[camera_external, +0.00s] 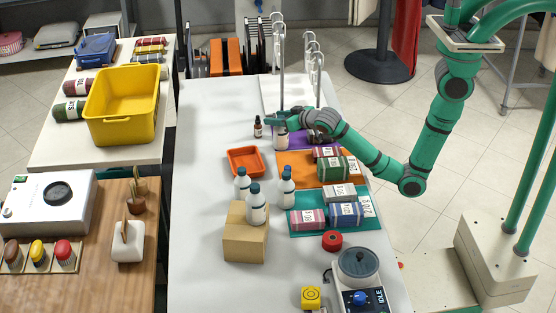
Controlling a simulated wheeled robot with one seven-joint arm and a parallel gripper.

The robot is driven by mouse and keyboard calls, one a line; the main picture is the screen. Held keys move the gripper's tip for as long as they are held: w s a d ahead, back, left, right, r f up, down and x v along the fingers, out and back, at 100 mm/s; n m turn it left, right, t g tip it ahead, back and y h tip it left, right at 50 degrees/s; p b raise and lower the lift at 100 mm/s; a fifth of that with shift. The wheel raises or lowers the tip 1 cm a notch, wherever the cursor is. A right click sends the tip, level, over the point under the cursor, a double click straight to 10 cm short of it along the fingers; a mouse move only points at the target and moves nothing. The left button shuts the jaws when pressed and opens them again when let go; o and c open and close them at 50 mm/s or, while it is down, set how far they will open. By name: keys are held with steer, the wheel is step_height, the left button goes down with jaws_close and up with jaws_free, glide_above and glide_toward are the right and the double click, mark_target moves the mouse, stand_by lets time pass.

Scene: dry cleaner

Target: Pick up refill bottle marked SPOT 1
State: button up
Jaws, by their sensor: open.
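White bottles with dark caps stand near the cardboard box (245,240): one bottle (256,207) at the box top, one (242,185) behind it, and one (286,190) to the right. Their labels are too small to read, so I cannot tell which is SPOT 1. My gripper (276,120) is open at the far part of the white table, beyond these bottles. A pale object (280,141) shows just below it at the purple mat; its upper part is partly hidden, and I cannot tell whether the jaws surround it. A small dark bottle (258,128) stands left of the gripper.
An orange tray (244,173) lies left of the orange and teal mats, which hold several labelled cloth bundles (345,215). Metal hook stands (282,70) rise behind my gripper. A dial device (360,285) and red roll (332,241) are at front right. The table's left strip (200,200) is clear.

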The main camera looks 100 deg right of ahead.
steer(key=shift+x, duration=0.85)
jaws_close()
